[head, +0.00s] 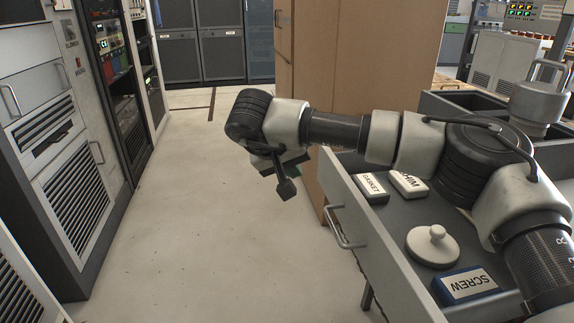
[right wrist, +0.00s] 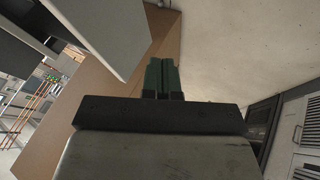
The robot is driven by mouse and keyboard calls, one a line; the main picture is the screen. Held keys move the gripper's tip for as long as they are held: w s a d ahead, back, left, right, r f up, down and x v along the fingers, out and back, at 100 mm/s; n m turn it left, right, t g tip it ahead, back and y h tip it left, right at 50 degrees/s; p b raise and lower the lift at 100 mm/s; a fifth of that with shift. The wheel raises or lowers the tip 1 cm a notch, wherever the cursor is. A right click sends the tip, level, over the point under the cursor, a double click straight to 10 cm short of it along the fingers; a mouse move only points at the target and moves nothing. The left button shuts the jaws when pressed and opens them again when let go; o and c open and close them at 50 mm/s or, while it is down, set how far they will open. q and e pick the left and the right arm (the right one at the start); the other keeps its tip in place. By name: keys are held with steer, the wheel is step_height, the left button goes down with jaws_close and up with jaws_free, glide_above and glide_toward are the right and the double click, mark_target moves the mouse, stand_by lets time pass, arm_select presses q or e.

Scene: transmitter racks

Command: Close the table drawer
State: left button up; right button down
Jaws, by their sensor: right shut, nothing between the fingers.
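The table drawer (head: 366,249) stands open at the right of the head view, its grey front panel and bar handle (head: 343,228) facing the aisle. Inside lie a GASKET box (head: 372,186), a SHIM box (head: 408,184), a white round lid with a knob (head: 434,246) and a blue-edged SCREW box (head: 468,285). My right arm reaches across above the drawer. My right gripper (head: 285,180) is beyond the front panel, over the aisle, apart from the handle. In the right wrist view its green fingers (right wrist: 161,76) are together and empty. My left gripper is out of view.
A tall brown cabinet or carton (head: 352,75) stands just behind the drawer. Racks (head: 65,130) line the left side, and dark cabinets (head: 203,45) stand at the back. The pale floor (head: 190,220) between is clear. An open dark tray (head: 466,104) is behind my arm.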

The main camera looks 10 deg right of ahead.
mark_target(326, 182)
steer(key=d+f+b, duration=0.1)
steer(key=d, duration=0.1)
steer(key=w+d+f+b, duration=0.1)
steer(key=d, duration=0.1)
steer(key=w+d+f, duration=0.1)
steer(key=d, duration=0.1)
steer(key=shift+f+b, duration=0.35)
steer(key=shift+b, duration=0.05)
steer(key=shift+d+r, duration=0.1)
steer(key=shift+d, duration=0.05)
